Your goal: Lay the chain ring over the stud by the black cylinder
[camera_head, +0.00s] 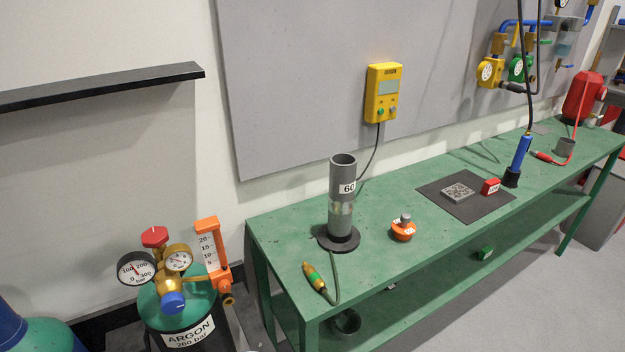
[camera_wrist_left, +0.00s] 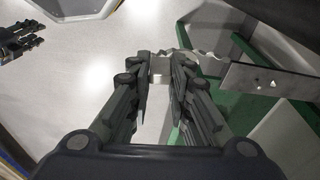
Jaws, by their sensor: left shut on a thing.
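In the left wrist view my left gripper (camera_wrist_left: 160,70) is shut on a pale grey metal piece at its fingertips, the end of the chain; its ring shape is not clear. The wavy grey chain (camera_wrist_left: 205,62) runs from there to the right, up to a flat metal plate (camera_wrist_left: 268,80) with small holes. In the head view the black cylinder (camera_head: 188,338) with a green shoulder and an ARGON label stands at the lower left. I cannot make out the stud. Dark jointed fingers, likely my right gripper (camera_wrist_left: 18,40), show at the wrist view's upper left.
Gauges (camera_head: 137,268) and an orange flowmeter (camera_head: 211,250) top the argon cylinder. A green workbench (camera_head: 290,235) stands to its right, with a grey tube stand (camera_head: 343,205) and an orange item (camera_head: 403,230). A black shelf (camera_head: 100,85) is on the wall.

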